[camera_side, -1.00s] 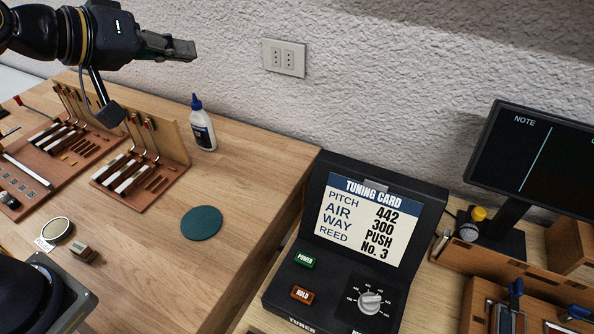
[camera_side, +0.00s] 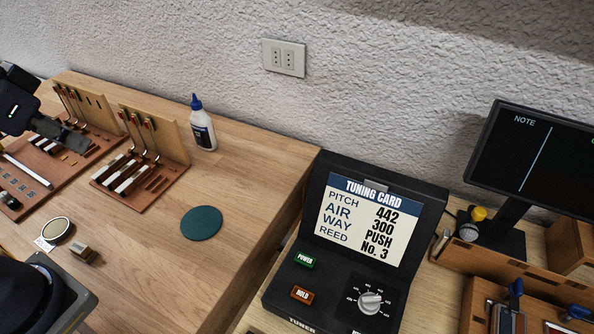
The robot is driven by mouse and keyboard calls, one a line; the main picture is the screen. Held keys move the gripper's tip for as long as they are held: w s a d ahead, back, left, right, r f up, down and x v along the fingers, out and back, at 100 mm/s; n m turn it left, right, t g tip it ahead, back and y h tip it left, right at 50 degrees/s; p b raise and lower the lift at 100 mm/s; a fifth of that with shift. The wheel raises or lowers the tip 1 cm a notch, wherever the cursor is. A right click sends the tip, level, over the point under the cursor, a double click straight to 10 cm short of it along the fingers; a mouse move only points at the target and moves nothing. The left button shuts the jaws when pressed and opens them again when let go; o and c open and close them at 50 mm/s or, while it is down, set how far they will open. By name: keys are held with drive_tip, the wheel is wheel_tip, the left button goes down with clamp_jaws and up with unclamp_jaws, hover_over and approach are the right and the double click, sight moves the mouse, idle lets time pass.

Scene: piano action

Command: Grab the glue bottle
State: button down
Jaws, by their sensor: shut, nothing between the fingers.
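The glue bottle (camera_side: 203,126) is white with a dark label and a blue pointed cap. It stands upright on the wooden table near the back wall, just right of the nearer piano action board. My gripper (camera_side: 76,142) is at the far left, over the farther action board. It is shut and empty, pointing down and to the right, well apart from the bottle. The upper arm is mostly outside the picture.
A tuner (camera_side: 352,245) stands right of the table edge.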

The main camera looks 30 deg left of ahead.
idle(0.3)
drive_tip(key=c, duration=0.7)
unclamp_jaws()
